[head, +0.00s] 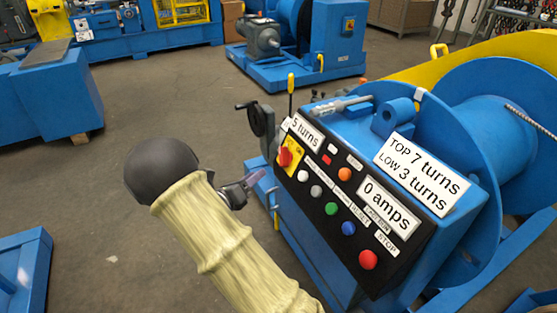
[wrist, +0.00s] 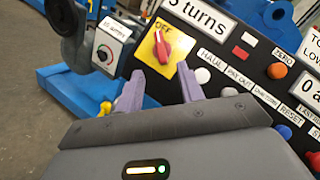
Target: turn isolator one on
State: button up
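The isolator is a red rotary knob on a yellow plate (head: 289,157) at the upper left of the black control panel. In the wrist view the red knob (wrist: 161,46) stands roughly upright below the word OFF. No number for this isolator can be read. My gripper (wrist: 158,85) is open and empty, with its two purple fingers apart and the knob beyond and between their tips. In the head view my gripper (head: 254,179) is just left of the panel, short of the knob. The yellowish sleeve of my arm hides part of the floor and machine base.
The panel (head: 330,197) carries several buttons, including a red STOP button (head: 368,260), and signs reading 5 turns and 0 amps. A crank wheel (head: 262,121) stands close behind the panel's left end. Another blue machine with a yellow-plated switch (head: 349,25) is further back.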

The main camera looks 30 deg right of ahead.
aim_at(280, 156)
jog(key=b+x, duration=0.2)
jog(key=x, duration=1)
jog(key=shift+b, duration=0.3)
grip_shut()
